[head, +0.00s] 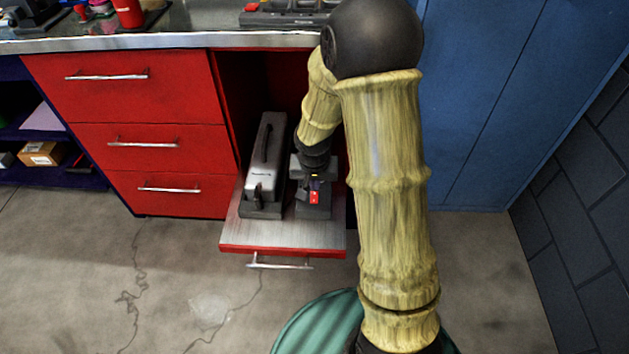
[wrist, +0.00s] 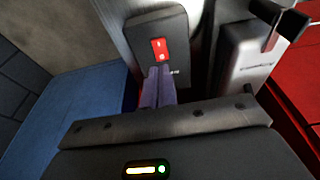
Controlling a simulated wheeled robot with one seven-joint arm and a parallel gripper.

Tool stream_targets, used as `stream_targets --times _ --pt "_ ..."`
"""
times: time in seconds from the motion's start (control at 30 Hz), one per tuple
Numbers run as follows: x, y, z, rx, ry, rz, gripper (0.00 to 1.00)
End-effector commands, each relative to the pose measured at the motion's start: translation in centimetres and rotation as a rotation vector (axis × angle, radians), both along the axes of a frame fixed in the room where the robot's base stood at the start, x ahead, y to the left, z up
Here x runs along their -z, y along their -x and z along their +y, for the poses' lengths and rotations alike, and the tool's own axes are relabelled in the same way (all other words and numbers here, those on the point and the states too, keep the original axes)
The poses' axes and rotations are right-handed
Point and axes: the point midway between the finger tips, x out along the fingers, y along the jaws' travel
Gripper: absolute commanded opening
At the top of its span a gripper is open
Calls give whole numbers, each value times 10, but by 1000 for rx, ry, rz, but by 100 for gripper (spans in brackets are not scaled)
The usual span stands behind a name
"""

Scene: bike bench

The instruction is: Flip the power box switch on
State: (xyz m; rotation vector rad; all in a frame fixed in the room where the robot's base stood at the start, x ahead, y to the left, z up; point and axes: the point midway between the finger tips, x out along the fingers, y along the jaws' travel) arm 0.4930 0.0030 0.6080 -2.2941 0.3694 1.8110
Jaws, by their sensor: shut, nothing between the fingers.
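The power box (head: 323,208) is a dark grey box in the right part of the pulled-out drawer. Its red rocker switch (head: 314,198) faces the front. In the wrist view the power box (wrist: 176,28) shows its dark face, with the red switch (wrist: 158,50) bearing white marks. My gripper (head: 315,182) is just above the switch in the head view. In the wrist view my gripper (wrist: 158,72) has its purple fingers together and empty, with the tips close to the switch's lower edge. I cannot tell whether they touch it, or which way the rocker is tilted.
A grey tool case (head: 265,165) with a dark handle stands left of the power box on the drawer (head: 240,232). Red drawers (head: 150,150) are on the left and a blue cabinet (head: 480,110) is on the right. The concrete floor in front is mostly clear.

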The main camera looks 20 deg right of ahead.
Motion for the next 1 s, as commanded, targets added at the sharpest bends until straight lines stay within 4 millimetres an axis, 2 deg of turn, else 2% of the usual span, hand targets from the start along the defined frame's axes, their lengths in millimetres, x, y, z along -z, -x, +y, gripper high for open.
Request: stream_targets --times 0.03,0.1,0.4,0.53,1.0 --pt "-15 5 3 -3 0 -4 0" --pt "-27 11 5 -4 -1 -4 0" --pt "-72 35 13 -5 0 -2 0" --pt "-79 39 13 -2 -1 -1 0" --pt "-78 39 13 -1 0 -1 0"
